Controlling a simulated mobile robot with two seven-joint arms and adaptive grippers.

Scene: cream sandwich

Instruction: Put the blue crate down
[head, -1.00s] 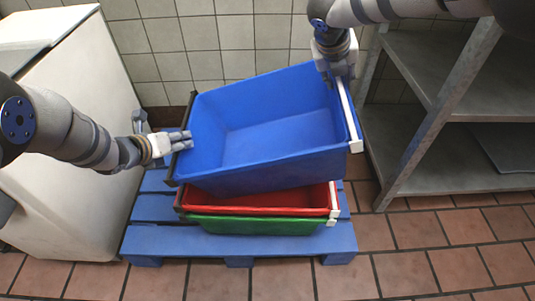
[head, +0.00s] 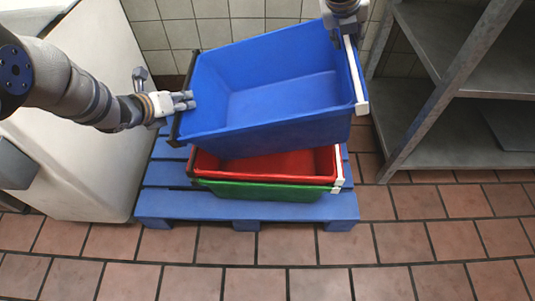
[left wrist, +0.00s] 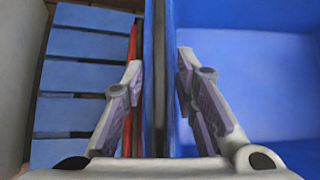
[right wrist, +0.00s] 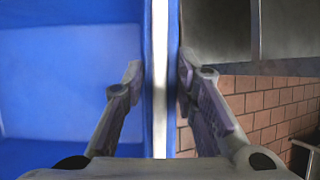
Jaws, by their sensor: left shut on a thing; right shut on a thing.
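The blue crate (head: 275,97) is empty and tilted, its right side higher than its left in the head view. It is above a red crate (head: 265,165), which is stacked on a green crate (head: 265,191). Whether the blue crate touches the red one I cannot tell. My left gripper (head: 186,101) is shut on the blue crate's left, dark-edged wall; the left wrist view shows its fingers on both sides of that wall (left wrist: 159,60). My right gripper is shut on the white-edged right wall (right wrist: 160,70), with a finger on each side. In the head view its fingertips are mostly hidden.
A blue pallet (head: 245,211) bears the stack. A white cabinet-like unit (head: 85,130) stands close on the left. A grey metal shelf (head: 435,120) stands close on the right. The tiled floor (head: 280,255) in front is clear.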

